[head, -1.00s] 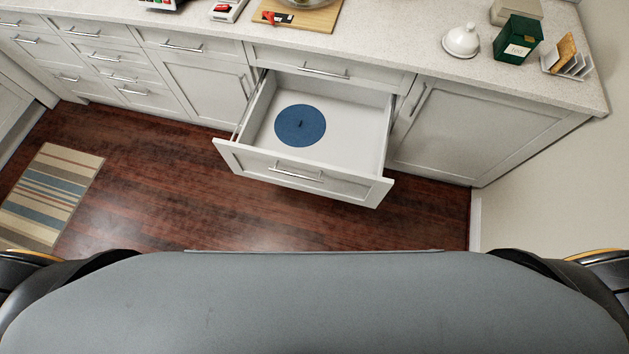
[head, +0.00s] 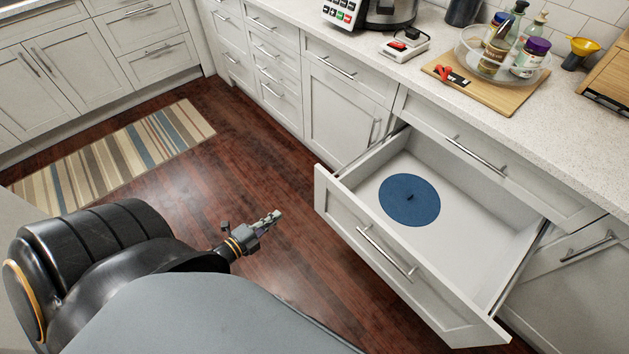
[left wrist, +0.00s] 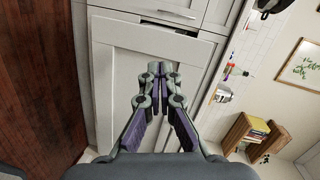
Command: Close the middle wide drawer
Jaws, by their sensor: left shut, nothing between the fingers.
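The wide drawer (head: 385,255) stands pulled far out of the counter in the head view, with a bar handle on its front. A round blue lid-like disc (head: 409,200) lies flat inside it. My left gripper (head: 272,218) is to the left of the drawer front, apart from it, over the wood floor. Its fingers are shut and empty; they also show in the left wrist view (left wrist: 158,72), with white cabinet fronts beyond. My right gripper is in neither view.
A closed drawer (head: 475,150) sits above the open one. The counter holds a cutting board (head: 490,88) with a glass bowl and several jars. A striped rug (head: 120,160) lies at the left. The floor between my left arm and the drawer is clear.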

